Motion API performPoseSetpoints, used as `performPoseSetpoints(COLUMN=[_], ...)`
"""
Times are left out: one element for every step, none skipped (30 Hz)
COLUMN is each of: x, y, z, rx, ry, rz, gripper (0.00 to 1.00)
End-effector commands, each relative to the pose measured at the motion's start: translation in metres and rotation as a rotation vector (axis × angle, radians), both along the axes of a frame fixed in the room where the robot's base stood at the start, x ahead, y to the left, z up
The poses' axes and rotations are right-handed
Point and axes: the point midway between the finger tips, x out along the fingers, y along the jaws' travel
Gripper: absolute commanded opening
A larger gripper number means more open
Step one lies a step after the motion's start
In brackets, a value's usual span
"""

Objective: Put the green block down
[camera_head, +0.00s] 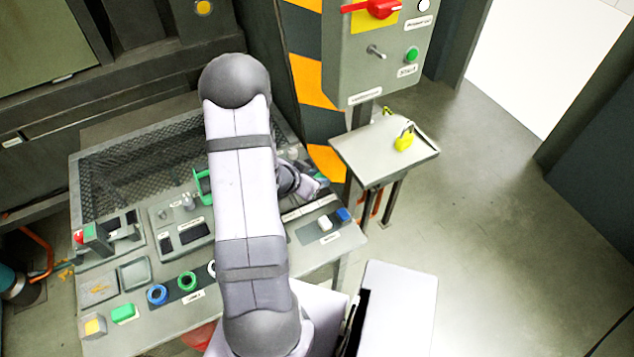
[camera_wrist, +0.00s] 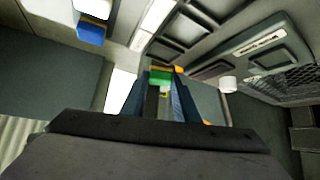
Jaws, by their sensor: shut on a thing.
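In the wrist view my gripper (camera_wrist: 160,84) is shut on a green block (camera_wrist: 160,76), which shows between the fingertips. In the head view my arm hides most of the gripper, and I cannot make out the held block there. The wrist is over the right part of the workbench (camera_head: 350,240). A white block (camera_head: 325,222) and a blue block (camera_head: 343,214) stand on a dark pad at the bench's right end. The blue block also shows at the upper left of the wrist view (camera_wrist: 91,33).
Another green piece (camera_head: 124,313) lies at the bench's front left, near blue and green rings (camera_head: 187,281). A mesh panel (camera_head: 140,165) lines the back. A small stand (camera_head: 370,160) with a yellow padlock (camera_head: 404,142) is to the right, below a control box (camera_head: 375,60).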

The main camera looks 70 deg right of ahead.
Motion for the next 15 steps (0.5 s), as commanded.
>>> performPoseSetpoints(x=[0.0,0.0,0.0,0.0,0.0,0.0,0.0,0.0,0.0,0.0,0.0,0.0,0.0,0.0,0.0], y=[0.0,0.0,0.0,0.0,0.0,0.0,0.0,0.0,0.0,0.0,0.0,-0.001,0.0,0.0,0.0], z=[-0.007,-0.01,-0.014,-0.016,-0.018,-0.02,-0.02,-0.021,-0.021,-0.021,-0.021,-0.021,-0.021,-0.021,-0.021], rx=[0.002,0.002,0.001,0.001,0.001,0.001,-0.001,-0.001,-0.001,-0.002,-0.002,-0.002,-0.002,-0.002,-0.001], ry=[0.003,0.003,0.003,0.002,0.002,0.001,0.0,0.0,0.0,0.0,0.0,0.0,0.0,0.0,0.0], rz=[0.002,0.001,0.0,0.001,0.001,0.001,0.001,0.001,0.001,0.001,0.001,0.001,0.001,0.001,0.001], gripper=[0.02,0.02,0.02,0.02,0.02,0.02,0.02,0.02,0.02,0.02,0.02,0.02,0.02,0.02,0.02])
